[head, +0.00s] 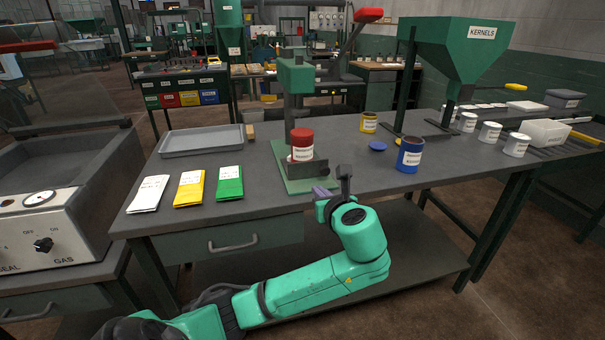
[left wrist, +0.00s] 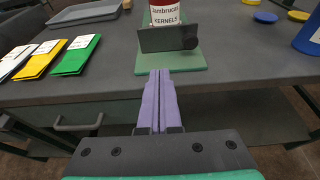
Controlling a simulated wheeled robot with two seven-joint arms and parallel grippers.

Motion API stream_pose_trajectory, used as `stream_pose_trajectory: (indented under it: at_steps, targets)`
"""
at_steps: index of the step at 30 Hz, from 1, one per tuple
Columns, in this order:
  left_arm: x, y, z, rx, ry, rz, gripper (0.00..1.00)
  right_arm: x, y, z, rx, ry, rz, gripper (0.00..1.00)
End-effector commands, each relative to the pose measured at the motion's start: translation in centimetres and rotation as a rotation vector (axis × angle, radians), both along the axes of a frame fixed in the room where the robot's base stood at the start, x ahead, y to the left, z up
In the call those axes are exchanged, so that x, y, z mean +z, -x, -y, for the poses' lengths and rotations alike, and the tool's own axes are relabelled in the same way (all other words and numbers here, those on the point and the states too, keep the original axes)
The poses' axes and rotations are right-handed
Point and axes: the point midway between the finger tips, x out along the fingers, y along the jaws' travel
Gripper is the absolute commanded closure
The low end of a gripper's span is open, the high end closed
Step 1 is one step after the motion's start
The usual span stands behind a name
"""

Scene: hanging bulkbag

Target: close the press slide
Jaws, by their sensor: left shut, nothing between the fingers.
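The green press (head: 296,78) stands on the grey table with a green base plate (head: 290,186). A can with a red lid (head: 302,140) and white label stands on it; its lower part also shows in the left wrist view (left wrist: 164,14). The dark slide plate (head: 309,169) is low in front of the can; it also shows in the left wrist view (left wrist: 165,39) with a round knob at its right end. My left gripper (head: 320,191) has its purple fingers together and empty, pointing at the slide from the front, apart from it (left wrist: 161,74). My right gripper is out of view.
White, yellow and green packets (head: 189,188) and a grey tray (head: 201,140) lie left. A blue can (head: 409,155), blue lid (head: 377,146) and yellow can (head: 368,122) stand right. The green kernel hopper (head: 455,50) is back right. A drawer handle (head: 232,246) sticks out below the tabletop.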

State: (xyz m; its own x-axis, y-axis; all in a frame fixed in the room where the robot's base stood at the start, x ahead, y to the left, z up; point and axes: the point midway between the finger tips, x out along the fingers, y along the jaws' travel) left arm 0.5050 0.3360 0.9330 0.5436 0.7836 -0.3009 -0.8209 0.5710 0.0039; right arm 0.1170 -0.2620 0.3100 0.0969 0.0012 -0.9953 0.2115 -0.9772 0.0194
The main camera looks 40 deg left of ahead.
Motion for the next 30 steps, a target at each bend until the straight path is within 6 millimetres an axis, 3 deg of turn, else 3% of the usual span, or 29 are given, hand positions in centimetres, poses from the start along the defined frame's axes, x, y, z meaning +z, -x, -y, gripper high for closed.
stream_pose_trajectory:
  at_steps: [5, 12, 16, 21, 30]
  targets:
    - [-1.2, -1.9, -3.0, 0.005, -0.002, 0.001, 1.00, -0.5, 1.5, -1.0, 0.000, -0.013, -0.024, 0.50]
    - [-2.7, -4.8, -7.2, 0.005, -0.001, 0.003, 1.00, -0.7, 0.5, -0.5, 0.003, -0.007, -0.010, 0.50]
    - [-2.6, -6.1, -9.0, 0.003, 0.000, 0.004, 1.00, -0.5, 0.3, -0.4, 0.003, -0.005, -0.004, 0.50]
    - [-2.6, -6.9, -10.1, 0.001, 0.000, 0.003, 1.00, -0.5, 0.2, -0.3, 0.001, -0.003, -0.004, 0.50]
    - [-2.6, -7.0, -10.2, 0.001, 0.001, 0.003, 1.00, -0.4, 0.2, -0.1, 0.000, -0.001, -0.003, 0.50]
